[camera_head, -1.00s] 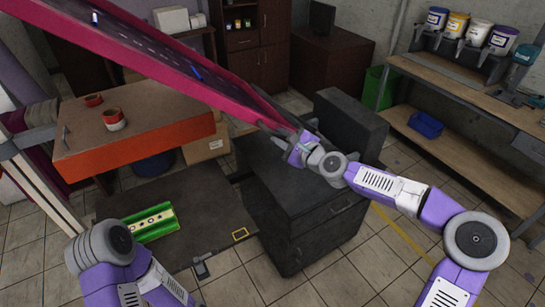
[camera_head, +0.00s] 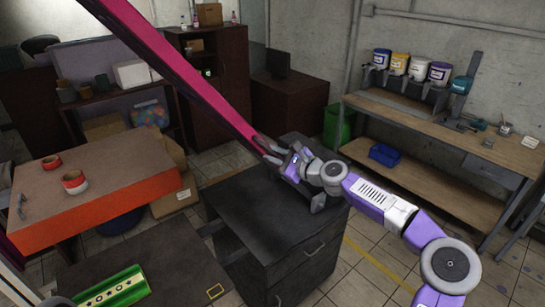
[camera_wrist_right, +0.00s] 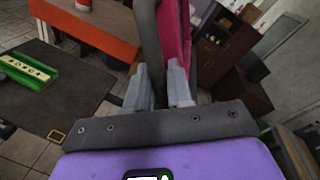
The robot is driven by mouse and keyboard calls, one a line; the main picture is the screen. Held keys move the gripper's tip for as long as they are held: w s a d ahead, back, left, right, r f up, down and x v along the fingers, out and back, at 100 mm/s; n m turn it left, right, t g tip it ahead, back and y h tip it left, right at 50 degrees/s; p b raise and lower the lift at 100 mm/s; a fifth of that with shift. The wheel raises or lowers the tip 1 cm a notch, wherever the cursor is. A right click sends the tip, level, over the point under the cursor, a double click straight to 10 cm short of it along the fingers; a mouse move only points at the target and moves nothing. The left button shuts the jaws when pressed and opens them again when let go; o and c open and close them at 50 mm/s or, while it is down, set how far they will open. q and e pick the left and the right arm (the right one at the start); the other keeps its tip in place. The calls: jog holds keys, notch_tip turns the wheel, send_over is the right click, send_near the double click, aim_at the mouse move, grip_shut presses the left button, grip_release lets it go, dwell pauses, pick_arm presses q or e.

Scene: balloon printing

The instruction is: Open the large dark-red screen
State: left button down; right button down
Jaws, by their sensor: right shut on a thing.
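The large dark-red screen (camera_head: 190,75) slants across the head view from the top left down to my right gripper. I see mostly its long magenta-red side, tilted up above the orange table. My right gripper (camera_head: 272,150) is shut at the screen's lower near end. In the right wrist view, the gripper fingers (camera_wrist_right: 160,88) stand either side of a grey bar, with the screen's magenta edge (camera_wrist_right: 174,35) just beyond. The fingers partly hide the exact contact. My left gripper is not in view.
A dark cabinet (camera_head: 270,225) stands below my right gripper. The orange table (camera_head: 110,190) holds tape rolls (camera_head: 74,181). A green tray (camera_head: 112,288) lies at the lower left. A wooden bench (camera_head: 430,125) with paint buckets is at the right. Floor between cabinet and bench is clear.

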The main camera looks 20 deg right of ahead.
jog(key=c, duration=1.1)
grip_release()
jog(key=shift+a, duration=0.1)
jog(key=shift+c, duration=0.2)
jog(key=shift+s+d+f+b, duration=0.1)
jog(key=shift+s+d+b, duration=0.25)
jog(key=shift+s+d, duration=0.1)
jog(key=b+v, duration=0.1)
jog(key=v, duration=0.3)
jog(key=shift+s+d+b, duration=0.2)
jog(key=shift+s+b, duration=0.1)
jog(key=shift+s, duration=0.05)
jog(key=shift+s+d+r, duration=0.3)
jog(key=shift+s+d, duration=0.05)
jog(key=shift+s, duration=0.35)
